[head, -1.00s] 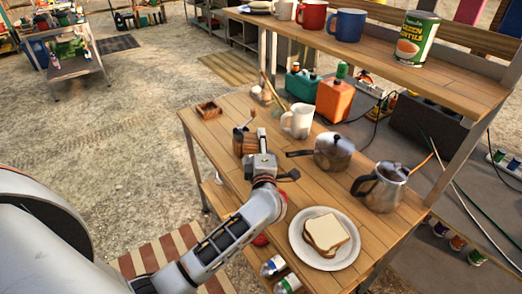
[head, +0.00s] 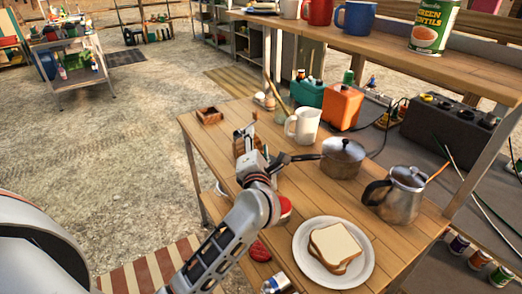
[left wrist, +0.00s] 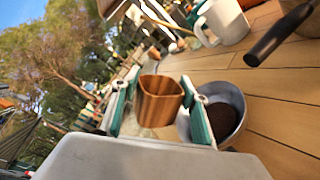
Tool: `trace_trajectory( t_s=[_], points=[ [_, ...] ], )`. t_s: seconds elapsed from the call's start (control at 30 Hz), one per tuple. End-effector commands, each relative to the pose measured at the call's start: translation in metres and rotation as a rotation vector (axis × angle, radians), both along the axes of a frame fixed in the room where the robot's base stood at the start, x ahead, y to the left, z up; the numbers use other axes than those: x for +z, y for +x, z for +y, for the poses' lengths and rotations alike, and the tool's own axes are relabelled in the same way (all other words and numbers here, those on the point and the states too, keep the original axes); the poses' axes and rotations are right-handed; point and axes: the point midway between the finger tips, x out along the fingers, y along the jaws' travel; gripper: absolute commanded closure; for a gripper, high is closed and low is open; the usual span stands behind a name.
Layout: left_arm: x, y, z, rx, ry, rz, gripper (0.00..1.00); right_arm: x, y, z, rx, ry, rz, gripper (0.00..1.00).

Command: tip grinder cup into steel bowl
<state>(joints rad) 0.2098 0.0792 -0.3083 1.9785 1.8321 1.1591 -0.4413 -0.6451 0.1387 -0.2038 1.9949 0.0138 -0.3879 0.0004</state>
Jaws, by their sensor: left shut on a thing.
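My left gripper (left wrist: 160,112) is shut on the wooden grinder cup (left wrist: 158,98), which sits between its teal finger pads in the left wrist view. The wrist is rolled, and I cannot tell exactly how far the cup is tilted. The steel bowl (left wrist: 238,98) stands on the table just right of the fingers in that view, with dark brown grounds (left wrist: 222,120) in it. In the head view my left gripper (head: 246,150) is over the table's left part and hides the bowl. My right gripper is not in view.
A white mug (head: 304,126), a lidded pot (head: 343,158) with its handle towards the gripper, and a steel jug (head: 398,194) stand to the right. A plate (head: 300,252) with bread is in front. A small wooden tray (head: 210,115) sits at the far left corner.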

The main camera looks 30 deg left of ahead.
Motion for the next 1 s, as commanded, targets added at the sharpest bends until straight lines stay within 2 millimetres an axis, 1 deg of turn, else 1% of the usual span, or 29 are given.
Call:
trace_trajectory(
  t_s=[0.03, 0.17, 0.3, 0.5, 0.6, 0.7, 0.83, 1.0],
  points=[
    [0.000, -0.001, 0.001, 0.000, -0.077, -0.043, 0.78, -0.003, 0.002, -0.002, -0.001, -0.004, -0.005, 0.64],
    [0.005, -0.003, 0.006, 0.002, -0.285, -0.161, 0.78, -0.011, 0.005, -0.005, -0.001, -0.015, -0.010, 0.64],
    [0.015, -0.003, 0.007, 0.003, -0.519, -0.292, 0.78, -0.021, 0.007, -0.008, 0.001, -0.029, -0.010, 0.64],
    [0.028, -0.004, 0.008, 0.004, -0.764, -0.432, 0.78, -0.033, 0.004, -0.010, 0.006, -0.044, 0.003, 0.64],
    [0.034, -0.004, 0.008, 0.003, -0.844, -0.478, 0.78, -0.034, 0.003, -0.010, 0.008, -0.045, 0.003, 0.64],
    [0.038, -0.004, 0.008, 0.002, -0.887, -0.504, 0.78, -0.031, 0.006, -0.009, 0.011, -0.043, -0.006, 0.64],
    [0.041, -0.005, 0.009, 0.001, -0.902, -0.514, 0.78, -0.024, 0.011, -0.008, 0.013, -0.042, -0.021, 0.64],
    [0.041, -0.005, 0.008, 0.002, -0.900, -0.514, 0.78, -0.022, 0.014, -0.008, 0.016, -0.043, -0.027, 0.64]
  ],
)
